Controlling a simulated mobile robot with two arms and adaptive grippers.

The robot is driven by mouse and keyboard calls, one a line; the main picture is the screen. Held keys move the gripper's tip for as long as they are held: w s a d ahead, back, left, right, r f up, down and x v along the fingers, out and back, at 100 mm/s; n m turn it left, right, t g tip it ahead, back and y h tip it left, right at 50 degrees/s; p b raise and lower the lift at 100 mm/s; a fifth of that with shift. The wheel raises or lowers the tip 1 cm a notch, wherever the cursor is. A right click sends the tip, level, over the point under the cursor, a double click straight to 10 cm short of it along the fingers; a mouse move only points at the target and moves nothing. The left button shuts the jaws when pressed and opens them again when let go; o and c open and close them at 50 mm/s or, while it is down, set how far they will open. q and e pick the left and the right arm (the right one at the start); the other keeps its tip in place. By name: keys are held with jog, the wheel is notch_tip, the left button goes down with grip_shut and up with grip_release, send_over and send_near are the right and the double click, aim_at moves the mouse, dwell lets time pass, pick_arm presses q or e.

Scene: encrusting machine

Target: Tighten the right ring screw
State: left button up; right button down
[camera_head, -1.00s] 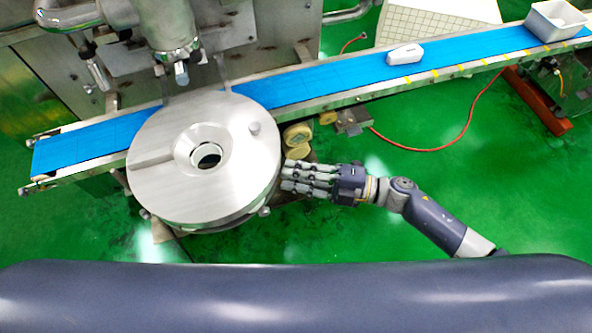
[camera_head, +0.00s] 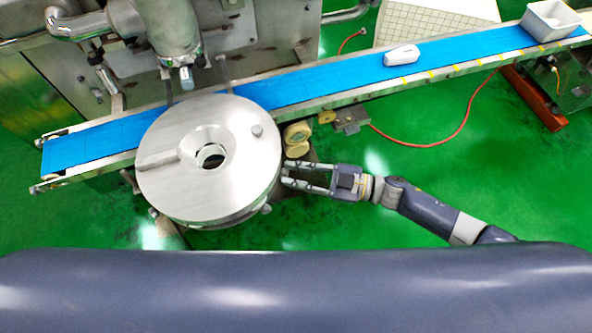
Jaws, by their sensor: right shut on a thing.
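The round steel disc (camera_head: 245,175) of the machine has a funnel-like hole in its middle and a small knob on top. My right gripper (camera_head: 288,176) reaches in from the right, its fingertips at the disc's right rim. It is shut on the right ring screw, which is mostly hidden between the fingertips. Other small screws show at the rim, one at the lower right (camera_head: 266,209) and one at the lower left (camera_head: 153,213). My left gripper is not in view.
A blue conveyor belt (camera_head: 330,82) runs behind the disc and carries a white object (camera_head: 402,55) and a white bin (camera_head: 550,20). Cream-coloured rollers (camera_head: 297,134) sit close above my right gripper. A red hose (camera_head: 440,143) lies on the open green floor.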

jog(key=shift+f+m+p, duration=0.1)
jog(key=shift+m+p, duration=0.6)
jog(key=shift+m, duration=2.7)
jog(key=c, duration=1.4)
grip_release()
jog(key=v, duration=1.2)
jog(key=shift+w, duration=0.1)
